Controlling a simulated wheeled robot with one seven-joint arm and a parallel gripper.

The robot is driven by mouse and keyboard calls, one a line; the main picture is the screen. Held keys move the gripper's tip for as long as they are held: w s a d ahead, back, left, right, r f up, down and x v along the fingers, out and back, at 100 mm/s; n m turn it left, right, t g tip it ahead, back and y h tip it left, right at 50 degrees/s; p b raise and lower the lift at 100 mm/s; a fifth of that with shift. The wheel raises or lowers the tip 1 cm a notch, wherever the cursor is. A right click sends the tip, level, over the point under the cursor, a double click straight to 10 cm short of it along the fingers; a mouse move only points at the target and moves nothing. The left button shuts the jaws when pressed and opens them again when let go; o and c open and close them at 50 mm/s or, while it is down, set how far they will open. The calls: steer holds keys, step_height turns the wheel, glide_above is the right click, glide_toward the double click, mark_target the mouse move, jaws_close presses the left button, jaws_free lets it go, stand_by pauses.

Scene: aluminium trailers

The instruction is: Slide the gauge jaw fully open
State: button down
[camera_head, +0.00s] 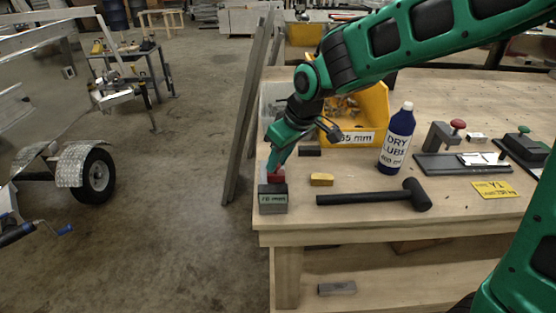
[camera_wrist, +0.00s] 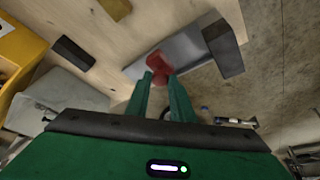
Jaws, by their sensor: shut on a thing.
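In the head view my gripper (camera_head: 276,168) partly hides the gauge's far part.
A yellow bin (camera_head: 373,112) is behind. Two knobbed fixtures (camera_head: 440,140) (camera_head: 524,143) sit farther right. The bench edge is close to the gauge.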

steer(key=w, duration=0.3)
steer(key=shift+w+d, duration=0.1)
steer(key=shift+w, duration=0.15)
steer(key=shift+w+r, duration=0.1)
steer(key=c, duration=1.5)
jaws_free()
steer(key=shift+w, duration=0.1)
steer(key=shift+c, duration=0.2)
steer(key=v, duration=1)
steer(key=shift+r, duration=0.25)
steer(key=shift+d, duration=0.15)
